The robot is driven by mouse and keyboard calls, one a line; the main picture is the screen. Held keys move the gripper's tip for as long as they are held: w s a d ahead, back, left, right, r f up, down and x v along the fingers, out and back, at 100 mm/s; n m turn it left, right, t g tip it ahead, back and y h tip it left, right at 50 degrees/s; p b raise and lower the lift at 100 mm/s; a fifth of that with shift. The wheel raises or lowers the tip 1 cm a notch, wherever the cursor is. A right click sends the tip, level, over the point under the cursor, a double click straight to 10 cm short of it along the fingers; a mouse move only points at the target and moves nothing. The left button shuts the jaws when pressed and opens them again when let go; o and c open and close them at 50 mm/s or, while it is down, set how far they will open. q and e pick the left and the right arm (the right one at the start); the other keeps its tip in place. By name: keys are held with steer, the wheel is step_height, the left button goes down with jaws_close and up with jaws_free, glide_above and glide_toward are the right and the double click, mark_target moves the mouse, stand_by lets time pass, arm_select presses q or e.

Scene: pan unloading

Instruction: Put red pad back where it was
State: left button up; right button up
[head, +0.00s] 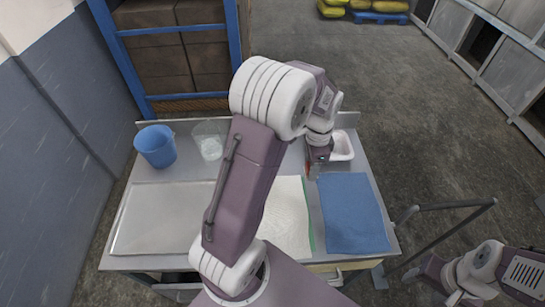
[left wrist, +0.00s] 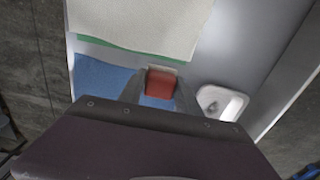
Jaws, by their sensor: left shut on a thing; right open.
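My left gripper (head: 313,170) is shut on the red pad (left wrist: 160,84), which shows as a small red block between its two fingers in the left wrist view. In the head view only a bit of red shows below the fingers, near the far edges of the blue mat (head: 354,215) and the cream cloth (head: 292,215). I cannot tell whether the pad touches anything below it. My right gripper (head: 420,275) is at the lower right, off the table, small and partly seen; it is open and empty.
A white tray (head: 342,147) stands close right of my left gripper. A blue bucket (head: 155,146) and a clear container (head: 209,141) stand at the back left. A pale flat sheet (head: 160,220) lies at left. A metal rail (head: 450,206) stands right of the table.

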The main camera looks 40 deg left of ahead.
arm_select(q)
steer(key=w+a+f, duration=0.2)
steer(key=a, duration=0.4)
steer(key=w+a+f, duration=0.2)
steer(key=a+f, duration=0.1)
steer(key=a, duration=0.4)
steer(key=w+a+f, duration=0.2)
steer(key=a, duration=0.5)
steer(key=shift+w+f, duration=0.2)
steer(key=shift+f, duration=0.35)
step_height(320, 180, down, 4)
steer(key=shift+r+p, duration=0.2)
steer(key=shift+p, duration=0.25)
steer(key=shift+f, duration=0.1)
arm_select(e)
steer(key=shift+a, duration=0.1)
arm_select(q)
steer(key=shift+d+f, duration=0.1)
arm_select(e)
steer(key=shift+s, duration=0.1)
